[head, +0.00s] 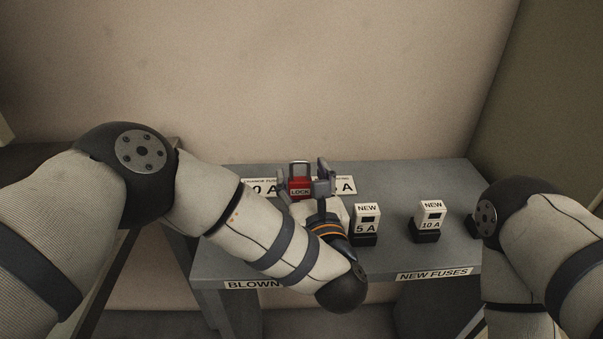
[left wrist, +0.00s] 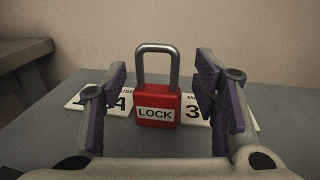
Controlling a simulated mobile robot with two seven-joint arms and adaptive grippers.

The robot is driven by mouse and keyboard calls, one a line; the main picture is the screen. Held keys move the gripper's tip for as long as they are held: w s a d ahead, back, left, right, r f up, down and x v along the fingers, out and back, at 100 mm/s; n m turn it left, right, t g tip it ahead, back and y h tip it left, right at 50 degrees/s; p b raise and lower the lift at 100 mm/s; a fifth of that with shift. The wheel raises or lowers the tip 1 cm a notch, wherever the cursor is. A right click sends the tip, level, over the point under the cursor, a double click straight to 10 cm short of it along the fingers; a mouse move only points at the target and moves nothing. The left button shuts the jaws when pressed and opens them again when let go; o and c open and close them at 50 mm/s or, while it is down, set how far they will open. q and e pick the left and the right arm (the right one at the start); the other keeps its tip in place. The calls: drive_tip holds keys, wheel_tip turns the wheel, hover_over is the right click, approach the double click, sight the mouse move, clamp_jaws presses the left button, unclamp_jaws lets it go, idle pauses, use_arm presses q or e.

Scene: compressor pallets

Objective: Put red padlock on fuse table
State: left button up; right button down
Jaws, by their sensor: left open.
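The red padlock (head: 299,186) has a silver shackle and a white LOCK label. It stands upright toward the back of the grey fuse table (head: 390,180). In the left wrist view the padlock (left wrist: 157,105) stands between the two fingers of my left gripper (left wrist: 165,108), with a gap on each side. My left gripper (head: 305,185) is open around it in the head view. The padlock's base appears to rest on the table top (left wrist: 55,108), in front of white cards. My right gripper is not visible; only my right arm shows at the right.
White cards with lettering (head: 343,185) lie behind the padlock. A 5 A fuse (head: 366,222) and a 10 A fuse (head: 429,219) stand in black holders to the right. BLOWN (head: 250,285) and NEW FUSES (head: 433,274) labels mark the front edge. A wall rises behind the table.

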use_arm(q)
drive_tip(key=s, duration=0.3)
drive_tip(key=s+d, duration=0.1)
drive_tip(key=s, duration=0.2)
drive_tip(key=shift+s+d+r, duration=0.1)
drive_tip(key=shift+s+d, duration=0.05)
drive_tip(key=shift+s, duration=0.05)
drive_tip(key=s+p, duration=0.2)
drive_tip(key=s, duration=0.1)
drive_tip(key=shift+s+d+r+p, duration=0.25)
drive_tip(key=shift+d+r+p, duration=0.1)
drive_tip(key=shift+r+p, duration=0.05)
drive_tip(key=shift+s+f, duration=0.3)
drive_tip(key=shift+f, duration=0.25)
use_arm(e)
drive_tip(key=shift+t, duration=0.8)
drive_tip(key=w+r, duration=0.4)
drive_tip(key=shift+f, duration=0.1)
